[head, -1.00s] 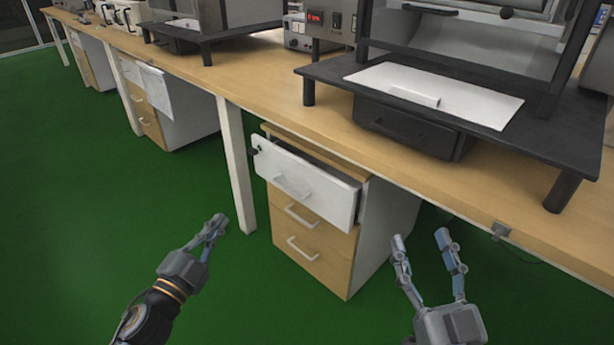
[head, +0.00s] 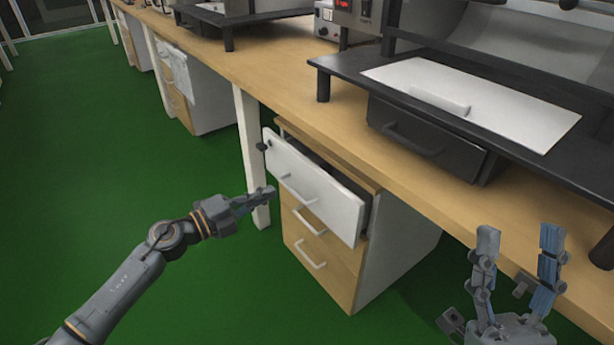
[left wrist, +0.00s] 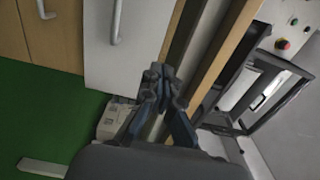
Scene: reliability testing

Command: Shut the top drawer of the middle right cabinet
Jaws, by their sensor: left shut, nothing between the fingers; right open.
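The cabinet (head: 393,255) stands under the workbench. Its top drawer (head: 335,205) has a white front with a bar handle (head: 299,192) and is pulled part way out. The lower wooden drawers (head: 322,262) are shut. My left gripper (head: 268,194) is shut and empty, just left of the white front near its handle; I cannot tell if it touches. In the left wrist view the shut fingertips (left wrist: 160,78) are beside the edge of the white front (left wrist: 125,50). My right gripper (head: 518,235) is open and empty, right of the cabinet, in front of the bench edge.
The wooden workbench (head: 285,92) runs above the cabinet, with a white leg (head: 252,150) just left of it. A black stand (head: 345,68) with a white plate (head: 472,98) is on top. Another cabinet (head: 205,100) stands further back. The green floor at left is clear.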

